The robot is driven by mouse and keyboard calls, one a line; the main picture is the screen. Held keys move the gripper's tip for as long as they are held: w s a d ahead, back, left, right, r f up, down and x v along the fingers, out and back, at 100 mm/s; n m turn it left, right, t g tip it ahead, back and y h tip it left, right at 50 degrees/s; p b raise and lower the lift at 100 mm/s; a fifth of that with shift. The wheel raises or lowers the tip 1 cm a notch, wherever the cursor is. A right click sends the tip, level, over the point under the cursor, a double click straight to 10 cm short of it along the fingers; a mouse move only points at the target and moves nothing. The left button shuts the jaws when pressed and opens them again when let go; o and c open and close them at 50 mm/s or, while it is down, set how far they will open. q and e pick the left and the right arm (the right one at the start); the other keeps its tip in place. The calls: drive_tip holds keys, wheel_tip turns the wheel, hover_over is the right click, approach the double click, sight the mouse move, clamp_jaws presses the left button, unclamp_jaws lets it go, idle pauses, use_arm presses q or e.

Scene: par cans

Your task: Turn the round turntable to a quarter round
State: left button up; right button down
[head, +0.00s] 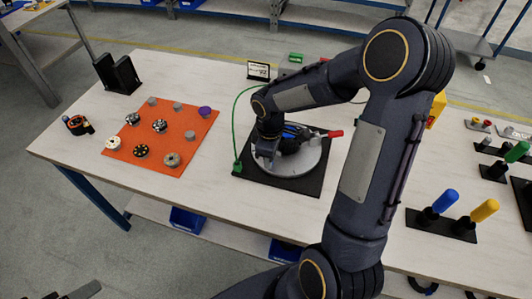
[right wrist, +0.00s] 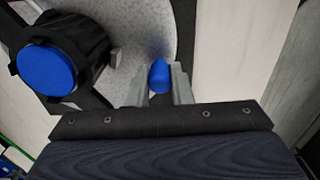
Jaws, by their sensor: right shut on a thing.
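The round turntable (head: 308,165) is a grey disc on a black base plate (head: 306,188) in the middle of the table. My right gripper (head: 267,160) reaches down over its left side. In the right wrist view, the right gripper (right wrist: 160,88) is shut on a small blue knob (right wrist: 159,74) near the disc's edge. The grey turntable (right wrist: 130,55) lies behind it. A black clamp-like fixture with a blue round top (right wrist: 45,70) stands on the disc at upper left. A red-tipped handle (head: 334,134) shows at the turntable's far right. My arm hides part of the disc. My left gripper is out of view.
An orange mat (head: 170,155) with several small round parts lies left of the turntable. A black stand (head: 117,73) and a small orange-black device (head: 78,125) are farther left. Blue (head: 445,201) and yellow (head: 485,210) handles stand at right. A green cable runs beside the base plate.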

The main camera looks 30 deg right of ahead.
sight(302, 168)
drive_tip(key=shift+s+d+n+p, duration=0.25)
drive_tip(key=shift+s+d+n, duration=0.1)
drive_tip(key=shift+s+n, duration=0.3)
drive_tip(key=shift+s+d+n+p, duration=0.3)
drive_tip(key=shift+s+n, duration=0.1)
drive_tip(key=shift+n, duration=0.35)
drive_tip(key=shift+s+d+r+n+p, duration=0.1)
drive_tip(key=shift+s+d+n+p, duration=0.4)
drive_tip(key=shift+n, duration=0.35)
drive_tip(key=shift+s+d+n+p, duration=0.4)
drive_tip(key=shift+s+d+n, duration=0.05)
drive_tip(key=shift+n, duration=0.4)
drive_tip(key=shift+s+d+n+p, duration=0.3)
drive_tip(key=shift+d+n+p, duration=0.35)
drive_tip(key=shift+n, duration=0.15)
drive_tip(key=shift+s+d+n+p, duration=0.3)
drive_tip(key=shift+d+n+p, duration=0.3)
drive_tip(key=shift+n, duration=0.2)
drive_tip(key=shift+s+d+n+p, duration=0.2)
drive_tip(key=shift+d+n+p, duration=0.8)
drive_tip(key=shift+n, duration=0.3)
drive_tip(key=c, duration=1.3)
unclamp_jaws()
